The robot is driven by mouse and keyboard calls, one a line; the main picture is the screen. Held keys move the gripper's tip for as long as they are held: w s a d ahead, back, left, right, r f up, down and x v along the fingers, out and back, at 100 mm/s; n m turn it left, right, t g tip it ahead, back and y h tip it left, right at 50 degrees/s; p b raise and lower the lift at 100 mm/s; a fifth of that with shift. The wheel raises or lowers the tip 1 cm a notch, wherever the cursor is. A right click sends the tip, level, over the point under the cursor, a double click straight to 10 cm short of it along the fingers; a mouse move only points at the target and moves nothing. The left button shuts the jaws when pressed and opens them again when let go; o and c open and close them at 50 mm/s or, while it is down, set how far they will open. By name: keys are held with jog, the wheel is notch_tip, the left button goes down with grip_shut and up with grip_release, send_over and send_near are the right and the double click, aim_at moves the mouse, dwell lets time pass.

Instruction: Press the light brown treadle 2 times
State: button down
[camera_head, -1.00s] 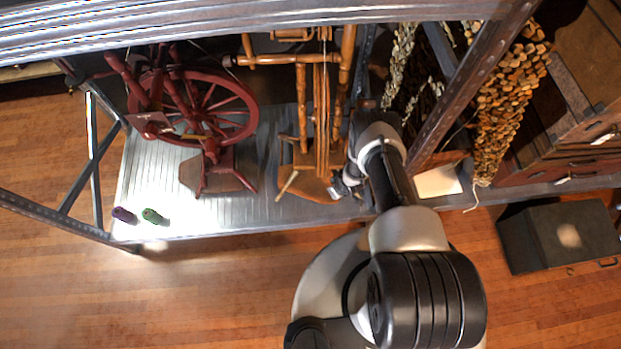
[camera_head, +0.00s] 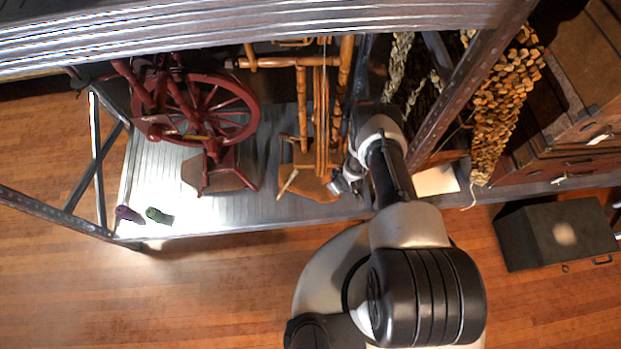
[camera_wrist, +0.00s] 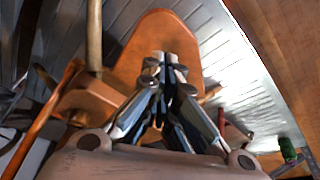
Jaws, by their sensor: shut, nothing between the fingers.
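The light brown treadle (camera_head: 308,189) is a flat rounded board at the foot of the light brown spinning wheel (camera_head: 302,110), low on the metal shelf. In the wrist view the treadle (camera_wrist: 150,32) fills the upper middle. My gripper (camera_wrist: 166,58) is shut and empty, and its fingertips overlap the treadle in that view. In the head view my gripper (camera_head: 341,187) is at the treadle's right edge, partly hidden by my arm. I cannot tell whether the fingertips touch the board.
A dark red spinning wheel (camera_head: 205,105) stands to the left on the same shelf (camera_head: 275,215). A purple spool (camera_head: 128,214) and a green spool (camera_head: 158,215) lie near the shelf's front left corner. A shelf post (camera_head: 470,85) rises to the right of my arm. A dark box (camera_head: 556,234) sits on the floor.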

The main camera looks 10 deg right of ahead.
jog(key=shift+f+b, duration=1.95)
jog(key=shift+f, duration=0.5)
